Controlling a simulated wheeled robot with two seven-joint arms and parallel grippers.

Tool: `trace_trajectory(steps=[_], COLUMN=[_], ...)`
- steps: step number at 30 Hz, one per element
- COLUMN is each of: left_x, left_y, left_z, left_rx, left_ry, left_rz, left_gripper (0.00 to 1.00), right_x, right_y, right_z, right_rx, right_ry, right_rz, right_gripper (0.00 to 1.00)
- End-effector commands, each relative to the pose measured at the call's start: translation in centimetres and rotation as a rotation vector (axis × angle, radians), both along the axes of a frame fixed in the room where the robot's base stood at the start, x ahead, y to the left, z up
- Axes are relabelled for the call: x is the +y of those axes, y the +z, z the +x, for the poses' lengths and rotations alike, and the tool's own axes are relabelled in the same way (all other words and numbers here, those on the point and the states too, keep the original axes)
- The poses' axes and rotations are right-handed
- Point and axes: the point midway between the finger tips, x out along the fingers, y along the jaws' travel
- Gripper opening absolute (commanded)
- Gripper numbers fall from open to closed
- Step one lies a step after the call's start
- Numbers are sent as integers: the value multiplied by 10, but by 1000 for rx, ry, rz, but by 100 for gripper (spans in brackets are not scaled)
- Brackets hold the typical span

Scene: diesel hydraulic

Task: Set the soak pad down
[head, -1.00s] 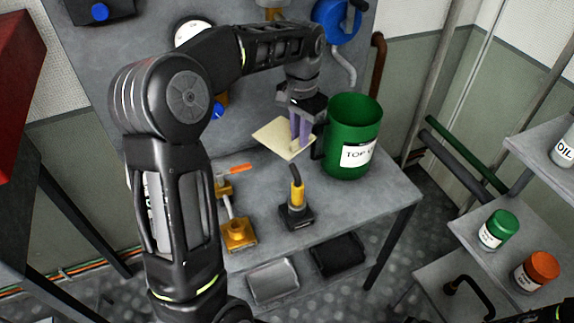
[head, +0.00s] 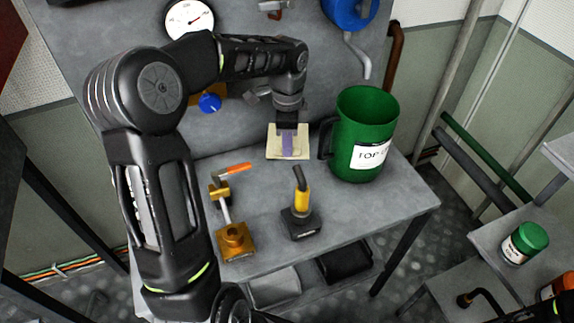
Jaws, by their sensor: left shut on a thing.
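The soak pad (head: 274,149) is a flat cream square in the head view, near the back of the grey workbench, left of the green jug. My left gripper (head: 288,149) points down with its purple fingers over the pad and is shut on it. The pad looks level and close to the bench top (head: 352,205); I cannot tell whether it touches. My right gripper is not in view.
The green jug (head: 366,120) stands just right of the pad, its handle towards it. A yellow-and-black tool (head: 301,205) and a brass fitting with an orange handle (head: 235,236) stand in front. The bench between them and the pad is clear.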

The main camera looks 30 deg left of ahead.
Motion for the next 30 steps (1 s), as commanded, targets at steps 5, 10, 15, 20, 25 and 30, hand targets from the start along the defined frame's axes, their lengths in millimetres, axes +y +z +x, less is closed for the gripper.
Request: trace_trajectory(steps=[5,10,15,20,25,30], left_x=[0,0,0,0,0,0], left_y=[-16,-47,-62,-63,-67,-90], left_z=[-1,-1,0,0,0,-1], left_rx=[4,5,1,0,1,5], left_ry=[1,1,2,2,2,3], left_rz=[0,-1,0,1,0,-1], left_gripper=[0,0,0,0,0,0], right_x=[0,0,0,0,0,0], right_y=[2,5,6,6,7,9], right_z=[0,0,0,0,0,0], right_rx=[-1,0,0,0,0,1], right_ry=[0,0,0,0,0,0], right_rz=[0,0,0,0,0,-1], right_gripper=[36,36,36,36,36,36])
